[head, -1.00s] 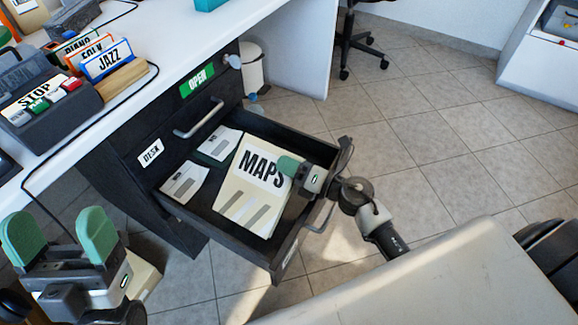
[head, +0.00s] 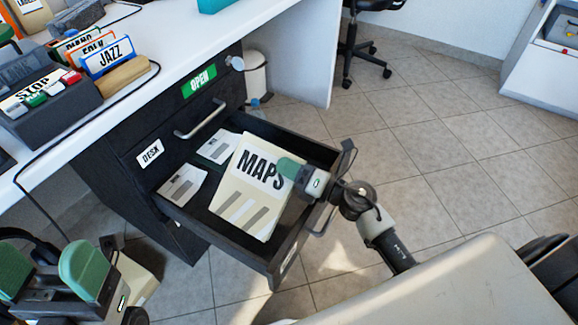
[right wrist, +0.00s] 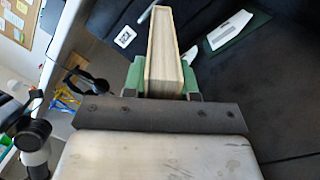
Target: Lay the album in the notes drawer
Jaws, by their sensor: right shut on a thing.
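The album, a cream sleeve marked MAPS (head: 247,200), is tilted over the open drawer (head: 225,248), within its outline in the head view. My right gripper (head: 288,168) is shut on the album's right edge; in the right wrist view the album (right wrist: 165,50) stands edge-on between the green fingers (right wrist: 163,82). I cannot tell whether its lower edge touches the drawer floor. Pale note cards (head: 183,185) and another on a dark green backing (head: 217,146) lie in the drawer, left of and behind the album. My left gripper (head: 48,272) is open and empty at the lower left.
The white desk top (head: 190,45) holds a JAZZ divider (head: 108,58), other cards and a button box marked STOP (head: 45,95). A closed drawer with a handle (head: 200,120) is above the open one. A bin (head: 256,75) stands behind.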

